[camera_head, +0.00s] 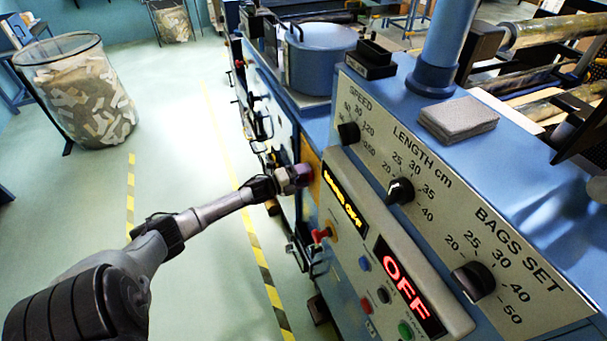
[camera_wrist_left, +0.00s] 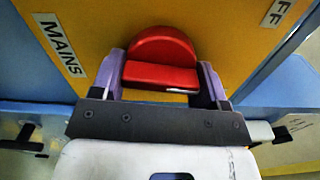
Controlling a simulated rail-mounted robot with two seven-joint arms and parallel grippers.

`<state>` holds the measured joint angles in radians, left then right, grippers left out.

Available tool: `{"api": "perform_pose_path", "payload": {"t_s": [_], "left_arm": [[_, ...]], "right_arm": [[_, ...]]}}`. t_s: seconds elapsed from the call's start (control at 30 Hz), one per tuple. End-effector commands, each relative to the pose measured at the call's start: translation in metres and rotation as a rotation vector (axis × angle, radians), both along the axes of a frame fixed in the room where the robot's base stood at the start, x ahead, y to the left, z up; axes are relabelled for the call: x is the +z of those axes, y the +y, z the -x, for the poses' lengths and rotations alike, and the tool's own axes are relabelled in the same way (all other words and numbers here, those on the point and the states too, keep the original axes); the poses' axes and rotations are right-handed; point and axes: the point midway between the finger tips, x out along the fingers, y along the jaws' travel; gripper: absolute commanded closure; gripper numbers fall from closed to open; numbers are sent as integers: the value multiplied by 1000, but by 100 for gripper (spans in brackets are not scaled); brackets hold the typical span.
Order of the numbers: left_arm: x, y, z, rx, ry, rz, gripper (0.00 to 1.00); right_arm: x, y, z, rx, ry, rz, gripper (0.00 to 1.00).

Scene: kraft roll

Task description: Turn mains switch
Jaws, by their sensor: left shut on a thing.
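The mains switch is a red rotary knob (camera_wrist_left: 163,48) with a raised bar on a yellow plate (camera_wrist_left: 95,30), seen in the left wrist view. "MAINS" is printed to its left and a partly cut "FF" label is at the upper right. My left gripper (camera_wrist_left: 163,78) is shut on the knob's bar, one purple finger on each side. In the head view my left gripper (camera_head: 298,176) reaches the yellow plate (camera_head: 312,163) on the machine's side and hides the knob. An amber display (camera_head: 345,200) beside it appears to read "MAINS OFF". My right gripper is not in view.
A control panel with a red "OFF" display (camera_head: 408,287), black dials (camera_head: 400,190) and a red button (camera_head: 321,234) lies right of the gripper. A blue pot (camera_head: 320,55) stands behind. A mesh waste bin (camera_head: 78,92) stands far left; the floor between is clear.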

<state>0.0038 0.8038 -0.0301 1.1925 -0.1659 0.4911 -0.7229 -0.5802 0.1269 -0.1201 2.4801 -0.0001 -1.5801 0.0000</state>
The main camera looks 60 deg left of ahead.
Motion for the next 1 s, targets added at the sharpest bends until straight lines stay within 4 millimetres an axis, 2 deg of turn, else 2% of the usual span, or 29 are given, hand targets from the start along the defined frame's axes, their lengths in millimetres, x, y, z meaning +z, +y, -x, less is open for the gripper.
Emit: {"api": "perform_pose_path", "payload": {"t_s": [0.6, 1.0], "left_arm": [[4, 1, 0, 1, 86, 564, 56], [5, 2, 0, 0, 125, 811, 56]], "right_arm": [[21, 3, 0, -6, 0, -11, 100], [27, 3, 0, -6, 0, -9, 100]]}}
